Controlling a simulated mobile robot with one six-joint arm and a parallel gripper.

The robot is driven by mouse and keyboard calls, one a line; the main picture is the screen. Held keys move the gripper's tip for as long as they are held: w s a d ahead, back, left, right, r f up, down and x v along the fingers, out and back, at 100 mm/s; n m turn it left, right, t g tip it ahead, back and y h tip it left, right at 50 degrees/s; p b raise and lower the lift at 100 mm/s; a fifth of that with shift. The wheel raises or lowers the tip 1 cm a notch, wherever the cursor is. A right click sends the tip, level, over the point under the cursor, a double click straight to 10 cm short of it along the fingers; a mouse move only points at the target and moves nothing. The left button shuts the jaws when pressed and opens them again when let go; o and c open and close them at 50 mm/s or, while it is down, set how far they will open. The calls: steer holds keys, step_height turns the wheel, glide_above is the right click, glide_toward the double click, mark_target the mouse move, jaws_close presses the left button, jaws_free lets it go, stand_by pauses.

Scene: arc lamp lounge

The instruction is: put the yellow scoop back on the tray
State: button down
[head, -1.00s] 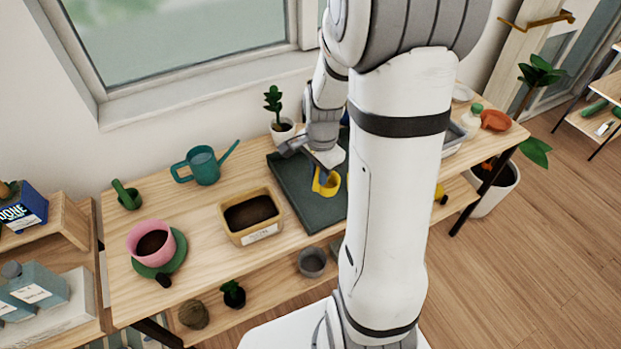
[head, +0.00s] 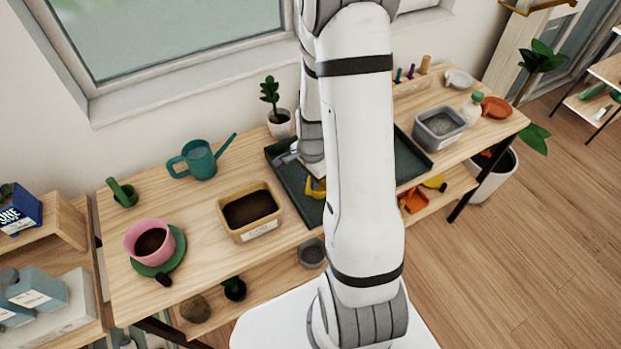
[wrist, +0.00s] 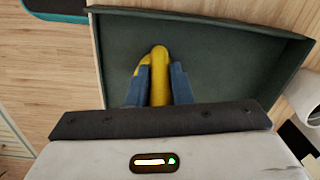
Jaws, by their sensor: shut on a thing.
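The yellow scoop (wrist: 159,75) is between the two fingers of my gripper (wrist: 158,82) in the wrist view, and the fingers are shut on it. In the head view a bit of the yellow scoop (head: 316,188) shows beside my arm, low over the dark green tray (head: 416,152). The tray (wrist: 225,50) lies beneath the scoop in the wrist view. I cannot tell whether the scoop touches the tray floor. My arm hides the middle of the tray and most of the gripper in the head view.
A tan planter of soil (head: 276,222) stands just left of the tray. A small potted plant (head: 279,122) stands behind it and a grey bin (head: 438,127) to its right. A teal watering can (head: 199,160) and a pink pot (head: 137,236) stand further left.

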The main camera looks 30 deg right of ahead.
steer(key=shift+s+f, duration=0.1)
steer(key=shift+f, duration=0.2)
steer(key=shift+f, duration=0.15)
steer(key=c, duration=1.3)
jaws_free()
